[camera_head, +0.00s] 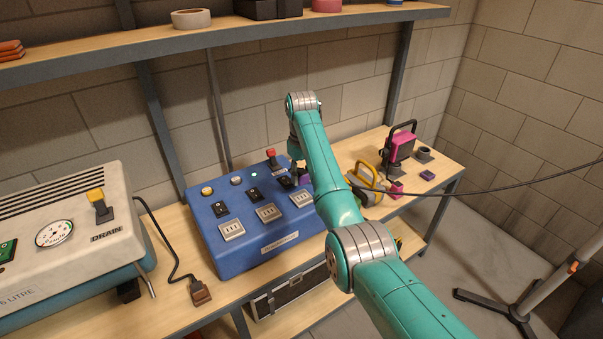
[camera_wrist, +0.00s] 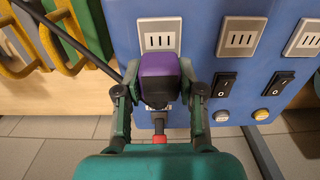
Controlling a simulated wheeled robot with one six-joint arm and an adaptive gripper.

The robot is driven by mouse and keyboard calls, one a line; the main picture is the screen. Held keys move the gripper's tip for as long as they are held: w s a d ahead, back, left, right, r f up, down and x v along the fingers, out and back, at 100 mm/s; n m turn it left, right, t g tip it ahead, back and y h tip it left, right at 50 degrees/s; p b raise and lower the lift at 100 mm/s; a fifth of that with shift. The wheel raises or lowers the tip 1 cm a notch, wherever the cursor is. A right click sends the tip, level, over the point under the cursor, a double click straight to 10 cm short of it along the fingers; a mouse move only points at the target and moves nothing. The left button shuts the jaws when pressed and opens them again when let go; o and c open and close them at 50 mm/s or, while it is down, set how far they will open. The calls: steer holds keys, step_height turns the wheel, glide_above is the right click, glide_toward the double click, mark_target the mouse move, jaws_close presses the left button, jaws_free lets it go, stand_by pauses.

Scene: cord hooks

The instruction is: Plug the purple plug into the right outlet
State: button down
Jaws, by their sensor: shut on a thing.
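The purple plug (camera_wrist: 159,68) is gripped between the two fingers of my gripper (camera_wrist: 159,90) in the wrist view. The plug also shows as a small purple patch beside my gripper (camera_head: 299,168) in the head view, mostly covered by my arm. The right outlet (camera_head: 301,198) is the last of three on the sloped front of the blue panel (camera_head: 240,250). In the wrist view, which shows the panel the other way round, this outlet (camera_wrist: 159,35) appears just above the plug, its slots uncovered. The plug overlaps its lower edge in the picture; I cannot tell the gap.
Middle (camera_head: 267,212) and left (camera_head: 232,230) outlets look empty. Rocker switches and a red-topped lever (camera_head: 271,157) stand behind the outlets. A brown plug (camera_head: 201,293) lies on the bench at left. A yellow item (camera_head: 368,180) and pink lamp (camera_head: 400,147) stand right. A black cable crosses the right side.

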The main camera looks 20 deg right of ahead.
mark_target(302, 172)
steer(key=shift+f, duration=2.6)
steer(key=shift+f, duration=0.5)
stand_by(0.3)
steer(key=c, duration=0.6)
jaws_free()
step_height(302, 172, up, 12)
steer(key=shift+f, duration=0.1)
steer(key=shift+s, duration=0.1)
